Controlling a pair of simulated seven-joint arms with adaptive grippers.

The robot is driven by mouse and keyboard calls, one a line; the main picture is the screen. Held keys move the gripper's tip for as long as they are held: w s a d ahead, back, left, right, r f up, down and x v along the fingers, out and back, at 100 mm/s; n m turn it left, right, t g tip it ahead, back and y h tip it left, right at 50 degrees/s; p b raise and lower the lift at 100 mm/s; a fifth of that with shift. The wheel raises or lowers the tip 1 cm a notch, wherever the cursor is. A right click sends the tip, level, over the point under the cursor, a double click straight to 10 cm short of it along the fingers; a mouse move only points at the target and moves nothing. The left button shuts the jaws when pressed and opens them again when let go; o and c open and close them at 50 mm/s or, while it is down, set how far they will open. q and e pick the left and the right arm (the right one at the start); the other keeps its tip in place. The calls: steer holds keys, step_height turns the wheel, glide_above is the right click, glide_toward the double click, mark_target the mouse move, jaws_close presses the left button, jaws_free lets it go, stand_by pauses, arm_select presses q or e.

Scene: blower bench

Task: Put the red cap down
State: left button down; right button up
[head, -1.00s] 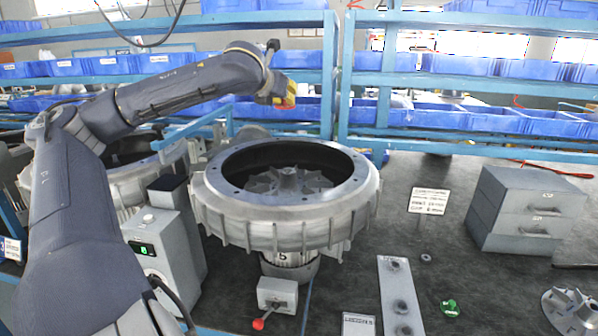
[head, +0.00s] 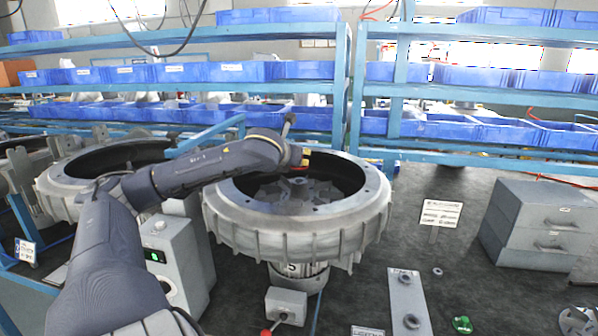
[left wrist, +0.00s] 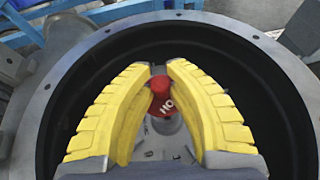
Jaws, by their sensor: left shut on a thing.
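The red cap (left wrist: 161,97) shows in the left wrist view between the yellow fingertips of my left gripper (left wrist: 159,72), which is shut on it. Light letters show on the cap. The cap is over the middle of the open blower housing (left wrist: 262,48), and a grey hub shows below it; whether they touch I cannot tell. In the head view my left gripper (head: 300,160) is over the round housing (head: 290,228), whose impeller (head: 285,190) shows inside. The cap is too small to make out there. My right gripper is not in view.
A second ring housing (head: 60,185) stands at the left. A grey box with a green display (head: 170,255) is beside the main housing. Grey drawers (head: 540,222) stand at the right. A plate with knobs (head: 408,300) and a green part (head: 462,324) lie on the dark bench.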

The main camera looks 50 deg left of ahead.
arm_select(q)
steer(key=shift+f, duration=2.3)
steer(key=c, duration=1.4)
jaws_free()
steer(key=shift+f, duration=0.1)
steer(key=shift+o, duration=0.2)
steer(key=shift+r, duration=0.2)
steer(key=shift+s+d+r, duration=0.15)
steer(key=shift+s+d, duration=0.2)
steer(key=shift+s, duration=0.1)
steer(key=v, duration=1)
steer(key=shift+s+r, duration=0.2)
steer(key=shift+s, duration=0.15)
steer(key=shift+d, duration=0.1)
